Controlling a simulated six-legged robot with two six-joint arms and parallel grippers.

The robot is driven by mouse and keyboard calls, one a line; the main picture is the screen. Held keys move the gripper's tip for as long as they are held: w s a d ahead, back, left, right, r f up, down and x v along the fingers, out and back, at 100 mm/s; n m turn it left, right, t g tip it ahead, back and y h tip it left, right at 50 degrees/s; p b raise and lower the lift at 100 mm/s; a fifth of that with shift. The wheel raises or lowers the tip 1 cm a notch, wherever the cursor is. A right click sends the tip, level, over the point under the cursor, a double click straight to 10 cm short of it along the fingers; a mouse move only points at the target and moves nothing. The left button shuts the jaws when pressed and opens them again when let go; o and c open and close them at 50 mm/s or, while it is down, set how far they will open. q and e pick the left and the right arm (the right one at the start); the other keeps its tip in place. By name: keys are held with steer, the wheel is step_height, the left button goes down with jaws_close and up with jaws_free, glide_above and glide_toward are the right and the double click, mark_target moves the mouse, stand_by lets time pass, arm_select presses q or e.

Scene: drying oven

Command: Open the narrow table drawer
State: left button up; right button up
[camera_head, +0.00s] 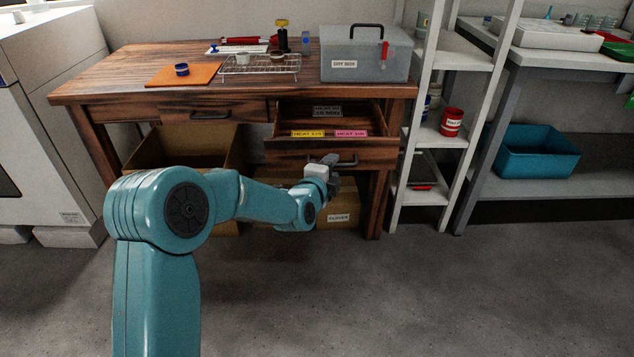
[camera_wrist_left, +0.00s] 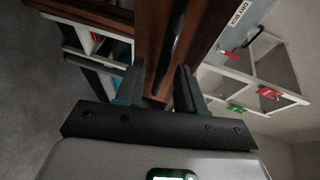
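The narrow drawer (camera_head: 290,153) on the right side of the wooden table is pulled out, showing its inside. A yellow label (camera_head: 307,133) and a pink label (camera_head: 351,133) show in it. Its dark bar handle (camera_head: 347,162) is on the drawer front, partly hidden by my left gripper (camera_head: 332,164). In the left wrist view, the fingers of my left gripper (camera_wrist_left: 158,88) are apart, with the dark handle (camera_wrist_left: 174,45) running between them. I cannot tell whether they touch it. My right gripper is not in view.
The other table drawer (camera_head: 185,112) is closed. A grey dry box (camera_head: 365,60), wire rack (camera_head: 262,67) and orange mat (camera_head: 184,75) are on the tabletop. Cardboard boxes (camera_head: 180,150) stand below. A white shelf (camera_head: 400,190) stands close at right. The floor in front is clear.

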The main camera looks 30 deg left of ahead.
arm_select(q)
steer(key=p+v, duration=0.2)
steer(key=v, duration=1.2)
steer(key=shift+s+r, duration=0.1)
steer(key=shift+s, duration=0.05)
